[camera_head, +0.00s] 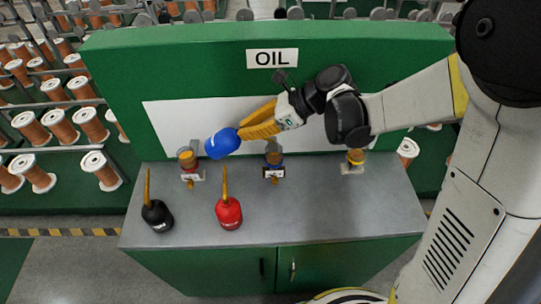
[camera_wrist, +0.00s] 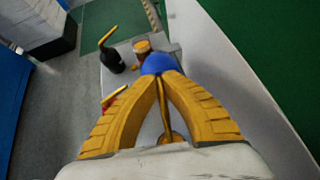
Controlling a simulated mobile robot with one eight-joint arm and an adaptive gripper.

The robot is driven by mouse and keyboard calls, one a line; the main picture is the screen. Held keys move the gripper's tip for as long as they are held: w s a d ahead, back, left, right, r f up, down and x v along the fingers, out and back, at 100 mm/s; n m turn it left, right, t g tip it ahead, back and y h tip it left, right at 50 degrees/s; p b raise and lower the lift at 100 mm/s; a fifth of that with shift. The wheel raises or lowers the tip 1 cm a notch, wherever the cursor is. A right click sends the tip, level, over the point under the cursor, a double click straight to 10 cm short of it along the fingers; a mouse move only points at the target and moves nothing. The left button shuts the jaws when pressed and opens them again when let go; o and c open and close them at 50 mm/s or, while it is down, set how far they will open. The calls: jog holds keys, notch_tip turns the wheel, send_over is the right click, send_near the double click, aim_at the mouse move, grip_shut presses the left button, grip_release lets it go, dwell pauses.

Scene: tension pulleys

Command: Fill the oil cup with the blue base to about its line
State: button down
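My gripper (camera_head: 243,134) is shut on the blue oil can (camera_head: 222,144) and holds it tilted above the bench, between the left and middle oil cups. The blue can also shows at the fingertips in the wrist view (camera_wrist: 158,62). A thin spout runs back between the fingers there; where its tip lies against the middle cup is unclear. The left cup (camera_head: 187,158), middle cup (camera_head: 274,158) and right cup (camera_head: 355,157) stand along the back of the bench with amber oil showing. The base colours and lines are too small to read surely.
A black can (camera_head: 157,215) and a red can (camera_head: 229,213) stand upright on the grey bench top (camera_head: 320,215), spouts up. A green back panel with an OIL sign (camera_head: 272,58) rises behind. The front right of the bench is clear.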

jog(key=shift+d+f+y+b, duration=0.15)
jog(key=shift+y+b, duration=0.15)
jog(key=shift+b, duration=0.25)
jog(key=shift+s+d+y+b, duration=0.1)
jog(key=shift+d+y+b, duration=0.15)
jog(key=shift+y+b, duration=0.6)
dwell(0.8)
jog(key=shift+d+r+t+y+b, duration=0.15)
jog(key=shift+r+t+y+b, duration=0.15)
jog(key=shift+r+b, duration=0.25)
jog(key=shift+s+d+r+y+b, duration=0.1)
jog(key=shift+d+r+y+b, duration=0.2)
jog(key=shift+y+b, duration=0.5)
jog(key=shift+s+d+r+y+b, duration=0.15)
jog(key=shift+d+y+b, duration=0.2)
jog(key=shift+b, duration=0.7)
dwell(3.4)
